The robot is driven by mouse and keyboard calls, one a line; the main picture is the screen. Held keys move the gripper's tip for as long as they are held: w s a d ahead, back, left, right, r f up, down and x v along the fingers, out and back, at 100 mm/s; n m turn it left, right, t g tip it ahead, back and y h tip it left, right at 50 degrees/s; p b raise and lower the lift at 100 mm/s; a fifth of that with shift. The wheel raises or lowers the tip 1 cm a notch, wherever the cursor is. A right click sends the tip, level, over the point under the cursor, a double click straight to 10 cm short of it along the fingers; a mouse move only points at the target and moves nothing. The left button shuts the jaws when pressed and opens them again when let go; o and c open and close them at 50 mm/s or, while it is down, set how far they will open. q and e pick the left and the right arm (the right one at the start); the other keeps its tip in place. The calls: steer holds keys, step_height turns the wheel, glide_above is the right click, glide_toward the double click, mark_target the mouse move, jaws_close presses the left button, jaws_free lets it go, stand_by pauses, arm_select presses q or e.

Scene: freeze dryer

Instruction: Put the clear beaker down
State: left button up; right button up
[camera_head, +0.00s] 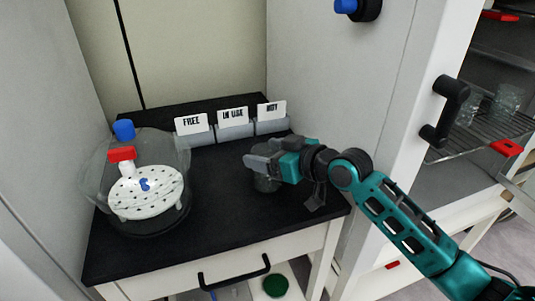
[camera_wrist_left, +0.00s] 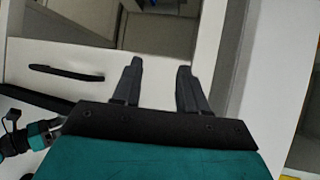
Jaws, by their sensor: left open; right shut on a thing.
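The clear beaker (camera_head: 266,183) is in the head view, low over or on the black countertop, right of the middle. My right gripper (camera_head: 262,163) is shut on it from above and hides its upper part. I cannot tell whether the beaker's base touches the counter. My left gripper (camera_wrist_left: 155,85) shows only in the left wrist view. Its two dark fingers are apart with nothing between them, in front of white furniture.
A glass desiccator (camera_head: 92,185) with a perforated white plate stands at the counter's left. FREE, IN USE and HOT signs (camera_head: 233,118) stand at the back. The black counter (camera_head: 225,215) is clear between desiccator and beaker. An open cabinet with glassware (camera_head: 507,98) is at right.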

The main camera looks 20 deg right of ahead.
steer(key=shift+f, duration=0.15)
arm_select(q)
steer(key=shift+f, duration=0.15)
arm_select(e)
steer(key=o, duration=1.4)
arm_select(q)
steer(key=shift+s, duration=0.1)
arm_select(e)
steer(key=shift+r, duration=0.2)
arm_select(q)
steer(key=shift+s+a+p, duration=0.2)
steer(key=shift+p, duration=0.4)
arm_select(e)
steer(key=v, duration=1.2)
arm_select(q)
steer(key=shift+w+r, duration=0.15)
steer(key=shift+r, duration=0.05)
arm_select(e)
steer(key=shift+s, duration=0.1)
